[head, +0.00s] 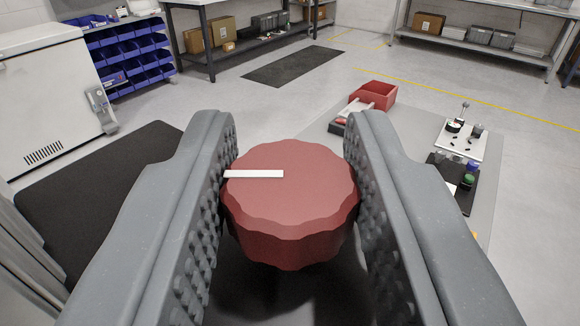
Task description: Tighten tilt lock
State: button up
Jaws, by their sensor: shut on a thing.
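A red round knob (305,205) with a scalloped edge fills the middle of the head view, and I take it for the tilt lock. A white line on its top runs from near the centre to the left edge. My gripper (290,170) is shut on the knob, with one grey studded finger pad against its left side and one against its right. What the knob is mounted on is dark and mostly hidden below it, between the fingers. No mirror can be made out.
Beyond the right finger, a grey table (405,150) holds a red bin (373,95), a white plate with small parts (459,139) and a black tray (452,182). A white cabinet (45,90) and blue bins (128,58) stand at the left. Open floor lies beyond.

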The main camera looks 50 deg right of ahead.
jog(key=shift+f+m+g+p, duration=0.1)
jog(key=shift+m+g+p, duration=0.2)
jog(key=shift+g, duration=0.1)
jog(key=o, duration=1)
jog(key=shift+w+d, duration=0.1)
jog(key=b+v, duration=0.1)
jog(key=v, duration=0.3)
jog(key=b+v, duration=0.1)
jog(key=v, duration=0.4)
jog(key=b+v, duration=0.1)
jog(key=v, duration=0.4)
jog(key=shift+w+f, duration=0.15)
jog(key=shift+f, duration=0.15)
